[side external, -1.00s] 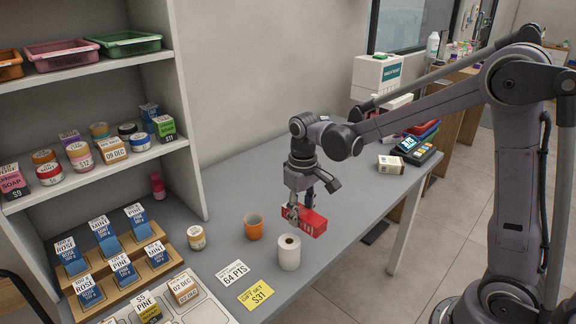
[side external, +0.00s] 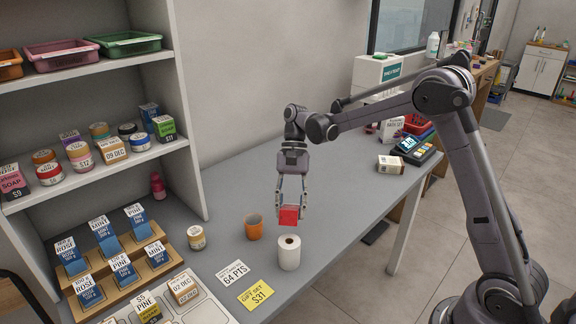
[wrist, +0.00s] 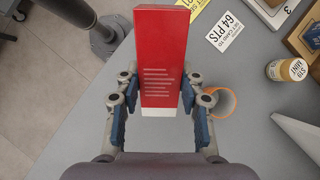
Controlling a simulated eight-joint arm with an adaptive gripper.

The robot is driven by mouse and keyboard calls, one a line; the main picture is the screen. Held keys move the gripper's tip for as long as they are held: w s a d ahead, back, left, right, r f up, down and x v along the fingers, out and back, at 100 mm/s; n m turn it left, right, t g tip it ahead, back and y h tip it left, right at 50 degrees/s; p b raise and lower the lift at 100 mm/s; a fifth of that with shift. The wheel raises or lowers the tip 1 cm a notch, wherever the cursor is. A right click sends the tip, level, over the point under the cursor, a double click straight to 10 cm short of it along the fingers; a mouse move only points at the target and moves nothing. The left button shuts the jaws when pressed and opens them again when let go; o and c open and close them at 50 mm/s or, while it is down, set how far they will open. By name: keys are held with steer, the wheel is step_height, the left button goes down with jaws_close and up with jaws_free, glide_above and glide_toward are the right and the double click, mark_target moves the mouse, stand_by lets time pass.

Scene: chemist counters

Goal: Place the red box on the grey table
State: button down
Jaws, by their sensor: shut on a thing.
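The red box (side external: 289,215) is between the fingers of my gripper (side external: 291,205), above the grey table (side external: 340,190). In the wrist view the box (wrist: 162,60) shows its red face with pale printed lines and a white end, and my gripper's blue-padded fingers (wrist: 160,118) are shut on its two sides. In the side view the box hangs just behind the white paper roll and right of the orange cup. I cannot tell the exact gap between the box and the table.
An orange cup (side external: 254,227) and a white roll (side external: 289,253) stand close by. Two cards, white (side external: 233,272) and yellow (side external: 258,295), lie in front. A card terminal (side external: 418,150) and a small box (side external: 391,164) are at the far right. The table's middle back is clear.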

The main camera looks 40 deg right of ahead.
steer(key=m+y, duration=0.2)
steer(key=d+m+t+y, duration=0.1)
steer(key=shift+w+f+m, duration=0.1)
steer(key=shift+w+m, duration=0.2)
steer(key=shift+w, duration=0.1)
steer(key=m+y, duration=0.1)
steer(key=m+t+y, duration=0.1)
steer(key=d+m, duration=0.1)
steer(key=shift+w+r+t+y, duration=0.25)
steer(key=shift+w+t+y, duration=0.05)
steer(key=shift+t+y, duration=0.1)
steer(key=s+d+r+m+t+y, duration=0.2)
steer(key=d+r+m+t+y, duration=0.3)
steer(key=d+t, duration=0.3)
steer(key=shift+m+y, duration=0.3)
steer(key=shift+y, duration=0.1)
steer(key=shift+w+a+f, duration=0.1)
steer(key=shift+w+f, duration=0.1)
steer(key=shift+f, duration=3.25)
steer(key=shift+w+a+f, duration=0.1)
steer(key=shift+w+f, duration=0.05)
steer(key=shift+f, duration=3.25)
steer(key=shift+f, duration=0.5)
steer(key=c, duration=0.7)
jaws_free()
steer(key=shift+c, duration=0.2)
